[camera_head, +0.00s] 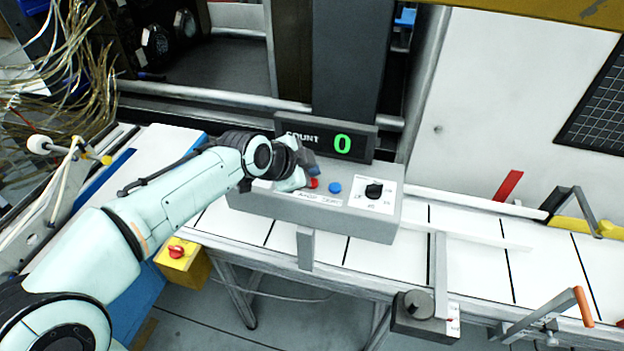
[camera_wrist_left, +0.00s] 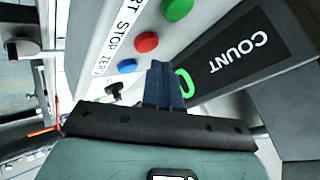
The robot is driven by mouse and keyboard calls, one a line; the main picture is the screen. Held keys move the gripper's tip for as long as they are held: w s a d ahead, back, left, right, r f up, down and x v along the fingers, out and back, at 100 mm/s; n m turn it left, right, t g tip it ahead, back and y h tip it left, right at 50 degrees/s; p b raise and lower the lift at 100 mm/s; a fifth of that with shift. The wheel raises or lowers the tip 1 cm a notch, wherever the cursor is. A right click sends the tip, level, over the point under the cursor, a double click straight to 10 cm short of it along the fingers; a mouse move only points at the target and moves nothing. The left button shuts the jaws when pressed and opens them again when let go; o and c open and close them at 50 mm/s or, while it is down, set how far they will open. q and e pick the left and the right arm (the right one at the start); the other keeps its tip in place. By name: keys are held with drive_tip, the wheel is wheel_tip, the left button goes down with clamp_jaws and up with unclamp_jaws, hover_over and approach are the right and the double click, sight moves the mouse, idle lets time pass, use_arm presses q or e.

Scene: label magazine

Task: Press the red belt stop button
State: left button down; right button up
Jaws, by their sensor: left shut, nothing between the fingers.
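The red stop button (camera_head: 313,183) is on top of a grey control box (camera_head: 310,207), partly hidden by my left gripper. It shows clearly in the wrist view (camera_wrist_left: 147,42), between a green button (camera_wrist_left: 177,9) and a blue button (camera_wrist_left: 127,66). The label beside them includes "STOP" and "ZERO". My left gripper (camera_head: 311,168) is shut and empty, its fingertips close to the red button on its display side. In the wrist view the closed fingers (camera_wrist_left: 163,82) overlap the panel near the red and blue buttons. I cannot tell whether they touch it. The right gripper is not in view.
A COUNT display (camera_head: 343,143) reading green 0 stands behind the buttons. A black selector knob (camera_head: 374,190) is right of the blue button. A yellow box (camera_head: 184,262) with a red knob sits below left. The white belt (camera_head: 475,255) runs right, with brackets along its front.

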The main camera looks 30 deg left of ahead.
use_arm(q)
drive_tip(key=shift+r, duration=0.15)
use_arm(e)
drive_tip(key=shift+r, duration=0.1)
use_arm(q)
drive_tip(key=shift+w+r+p, duration=0.1)
drive_tip(key=shift+r+p, duration=1.25)
drive_tip(key=shift+r, duration=1.1)
drive_tip(key=shift+f, duration=0.1)
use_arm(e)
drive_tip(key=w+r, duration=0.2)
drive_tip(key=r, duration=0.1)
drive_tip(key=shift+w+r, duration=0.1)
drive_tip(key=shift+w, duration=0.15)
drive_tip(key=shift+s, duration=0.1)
